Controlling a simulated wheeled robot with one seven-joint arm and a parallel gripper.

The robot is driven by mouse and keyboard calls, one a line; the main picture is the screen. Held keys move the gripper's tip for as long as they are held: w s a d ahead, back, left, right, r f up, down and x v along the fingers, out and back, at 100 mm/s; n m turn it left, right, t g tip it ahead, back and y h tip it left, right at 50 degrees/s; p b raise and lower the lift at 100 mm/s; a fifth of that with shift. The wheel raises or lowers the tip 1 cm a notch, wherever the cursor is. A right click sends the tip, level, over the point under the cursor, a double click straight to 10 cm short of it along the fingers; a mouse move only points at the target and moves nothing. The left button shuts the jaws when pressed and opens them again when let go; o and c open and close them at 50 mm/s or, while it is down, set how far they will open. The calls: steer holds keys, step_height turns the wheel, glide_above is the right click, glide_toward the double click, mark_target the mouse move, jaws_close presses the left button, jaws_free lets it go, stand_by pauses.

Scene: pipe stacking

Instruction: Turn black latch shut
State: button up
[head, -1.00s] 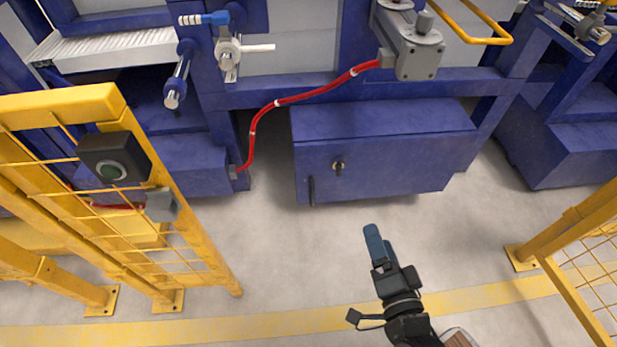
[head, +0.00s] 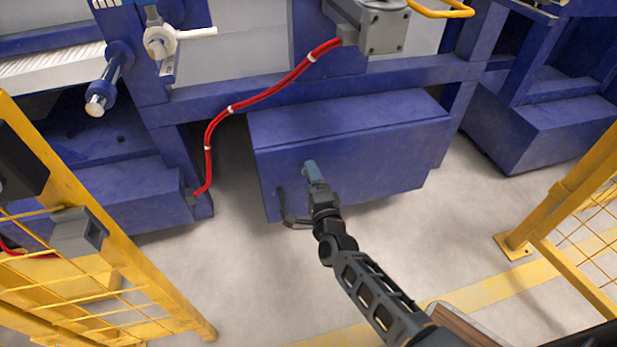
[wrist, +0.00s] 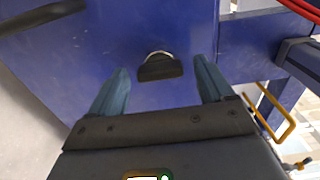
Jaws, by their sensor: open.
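The blue cabinet (head: 400,165) stands on the floor under the machine frame. In the wrist view the black latch (wrist: 159,68) is a small dark knob with a silvery rim on the blue cabinet door (wrist: 150,35). My gripper (wrist: 161,64) is open, with one blue-grey finger on each side of the latch in that view. A gap shows between the latch and both fingers. In the head view my gripper (head: 310,168) is in front of the cabinet's front face and hides the latch. I cannot tell whether the fingertips touch the door.
A black bar handle (wrist: 42,17) is on the cabinet door, and it also shows left of my gripper (head: 281,203). A red hose (head: 265,98) runs above the cabinet. Yellow fences (head: 130,235) stand at left and right.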

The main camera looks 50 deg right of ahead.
steer(key=shift+x, duration=1.1)
steer(key=c, duration=1)
